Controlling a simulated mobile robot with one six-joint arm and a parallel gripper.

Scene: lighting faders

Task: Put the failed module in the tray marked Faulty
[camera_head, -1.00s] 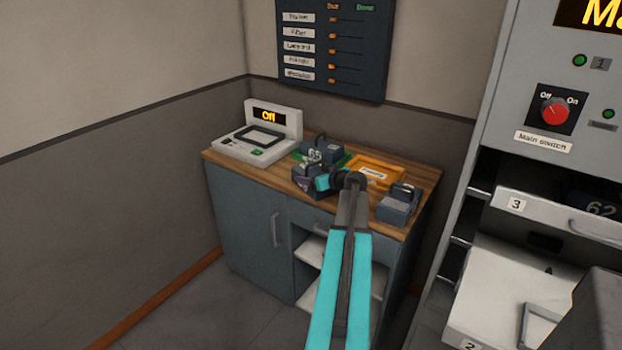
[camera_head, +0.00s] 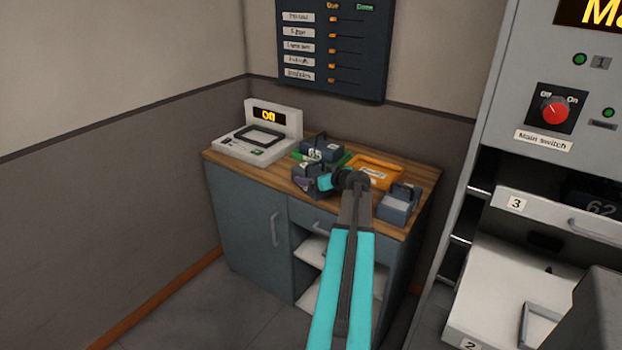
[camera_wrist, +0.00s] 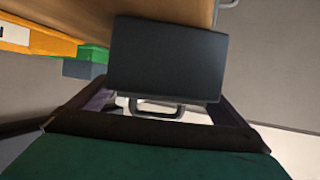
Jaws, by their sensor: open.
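My gripper (camera_head: 303,182) is low over the front of the wooden bench top. In the wrist view its fingers stand apart on either side of a dark module (camera_wrist: 167,58), whose grey handle points toward the palm. I cannot tell whether the fingers touch it. In the head view that area is partly hidden by my wrist. A numbered dark module (camera_head: 318,150) stands at the green tray (camera_head: 340,160) just behind. An orange tray (camera_head: 392,168) lies to the right; its label is unreadable, and it also shows in the wrist view (camera_wrist: 45,42). Another module (camera_head: 397,206) stands at the front right.
A white tester (camera_head: 240,148) reading "Off" stands at the bench's back left. A wall board (camera_head: 330,50) with sliders hangs above. A grey rack with the main switch (camera_head: 555,112) and an open drawer (camera_head: 560,225) is at the right.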

